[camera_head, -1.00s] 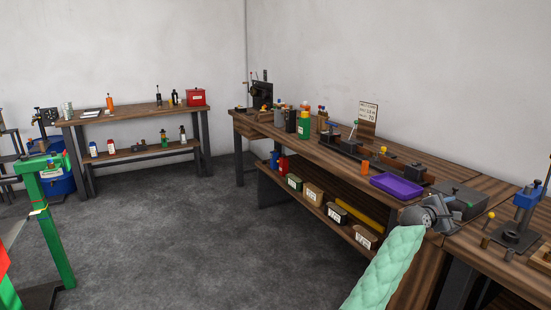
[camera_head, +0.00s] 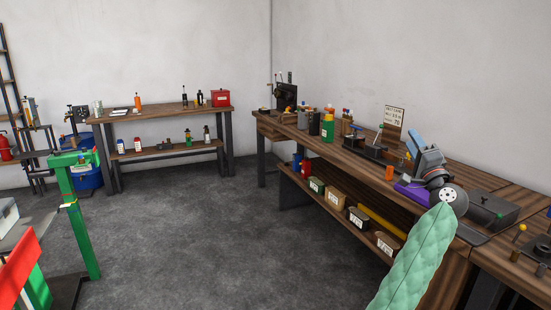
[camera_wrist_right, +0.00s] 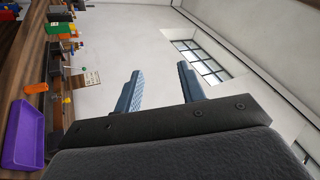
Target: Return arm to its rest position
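My right arm, in a green quilted sleeve (camera_head: 415,262), rises from the bottom right of the head view. My right gripper (camera_head: 428,148) is above the workbench (camera_head: 345,160), in front of the purple tray (camera_head: 408,194), and partly covers it. In the right wrist view its two blue fingers (camera_wrist_right: 158,88) stand wide apart with nothing between them. Past them are bare wall and a window. The purple tray (camera_wrist_right: 20,142) lies at the left there, clear of the fingers. My left gripper is in neither view.
A dark metal box (camera_head: 489,208), an orange cup (camera_head: 390,173) and several bottles stand on the right bench. Boxes sit on its lower shelf. A second bench (camera_head: 165,112) with a red box (camera_head: 221,98) is at the back. The grey floor (camera_head: 220,240) between is clear.

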